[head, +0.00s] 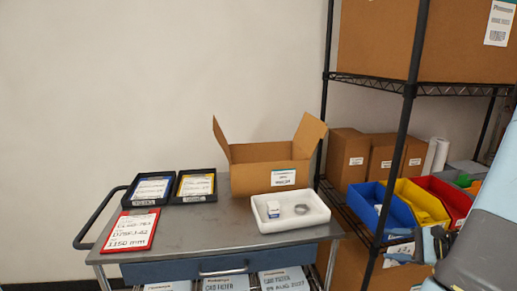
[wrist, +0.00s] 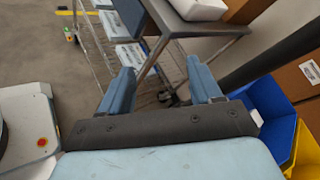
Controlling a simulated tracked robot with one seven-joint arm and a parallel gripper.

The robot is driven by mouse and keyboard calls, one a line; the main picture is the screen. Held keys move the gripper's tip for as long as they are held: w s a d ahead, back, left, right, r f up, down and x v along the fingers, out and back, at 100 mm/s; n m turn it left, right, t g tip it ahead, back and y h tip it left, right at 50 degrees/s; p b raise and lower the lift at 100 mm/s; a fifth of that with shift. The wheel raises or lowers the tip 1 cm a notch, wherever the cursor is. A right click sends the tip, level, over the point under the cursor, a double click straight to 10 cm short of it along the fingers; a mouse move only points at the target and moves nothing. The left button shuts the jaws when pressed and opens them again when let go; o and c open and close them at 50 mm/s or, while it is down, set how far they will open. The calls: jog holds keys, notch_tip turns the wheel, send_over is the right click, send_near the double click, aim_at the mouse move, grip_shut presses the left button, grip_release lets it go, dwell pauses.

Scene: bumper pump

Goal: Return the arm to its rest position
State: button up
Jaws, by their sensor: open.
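My arm fills the right edge of the head view, with its pale blue link in front of the shelf. My gripper (wrist: 162,84) shows in the wrist view with its two blue fingers spread apart and nothing between them. In the head view the gripper (head: 430,245) is low at the right, in front of the shelf bins and right of the cart (head: 190,232). In the wrist view it points down past the cart's leg toward the floor.
The cart carries an open carton (head: 262,178), a white tray (head: 262,219) with a small box and a ring, two black trays and a red-framed sign (head: 131,231). A black shelf post (head: 405,120) and blue (head: 372,205), yellow and red bins stand close to my gripper.

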jog(key=a+r+n+g+h, duration=0.1)
jog(key=a+r+n+g, duration=0.55)
jog(key=a, duration=0.25)
jog(key=s+a+r+n+t+h, duration=0.1)
jog(key=s+a+r+n+h, duration=0.4)
jog(key=r, duration=0.5)
jog(key=s+a+r+n+t+h, duration=0.2)
jog(key=s+a+r+n+h, duration=0.3)
jog(key=r, duration=0.5)
jog(key=s+a+n, duration=0.1)
jog(key=s+a, duration=0.1)
jog(key=a, duration=0.1)
jog(key=shift+s, duration=0.25)
